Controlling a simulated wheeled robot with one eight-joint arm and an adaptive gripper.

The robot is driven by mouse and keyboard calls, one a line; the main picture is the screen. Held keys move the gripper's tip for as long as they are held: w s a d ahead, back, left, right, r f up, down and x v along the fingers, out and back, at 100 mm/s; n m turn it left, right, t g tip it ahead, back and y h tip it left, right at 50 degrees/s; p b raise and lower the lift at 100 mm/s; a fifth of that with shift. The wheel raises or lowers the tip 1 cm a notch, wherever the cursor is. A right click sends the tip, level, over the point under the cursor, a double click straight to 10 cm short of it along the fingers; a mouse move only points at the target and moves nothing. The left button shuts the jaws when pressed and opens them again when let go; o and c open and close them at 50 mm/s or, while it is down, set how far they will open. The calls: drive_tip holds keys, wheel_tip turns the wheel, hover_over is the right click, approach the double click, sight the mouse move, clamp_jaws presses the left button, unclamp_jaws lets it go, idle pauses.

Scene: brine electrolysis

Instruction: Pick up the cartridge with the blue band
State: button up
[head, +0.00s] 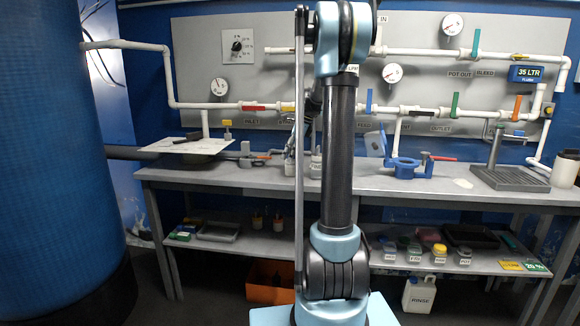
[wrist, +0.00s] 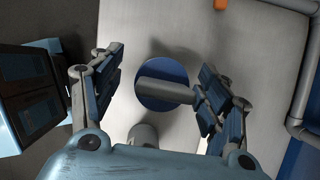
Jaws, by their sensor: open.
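In the wrist view, a blue disc (wrist: 154,101) lies below my gripper, with a grey cylinder (wrist: 165,92) in front of it. I cannot tell whether the blue is a band on this cylinder or a separate part. A second grey cylinder (wrist: 143,134) is closer to my palm. My gripper (wrist: 160,72) is open, with one finger on each side of the disc and visible gaps. In the head view, my arm largely hides my gripper over the bench; small pale labelled items (head: 316,162) stand there, and no blue band is clear.
The grey bench (head: 250,177) runs along the pipe panel (head: 280,75), whose valves and gauges stand close behind. A blue clamp-like fixture (head: 405,167) and a dark grey stand (head: 510,177) are to the right. A pale board (head: 180,145) lies left. Grey pipe (wrist: 302,90) borders the wrist view's right.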

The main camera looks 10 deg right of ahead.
drive_tip(key=shift+x, duration=2.15)
drive_tip(key=shift+w+d, duration=0.15)
drive_tip(key=c, duration=1.3)
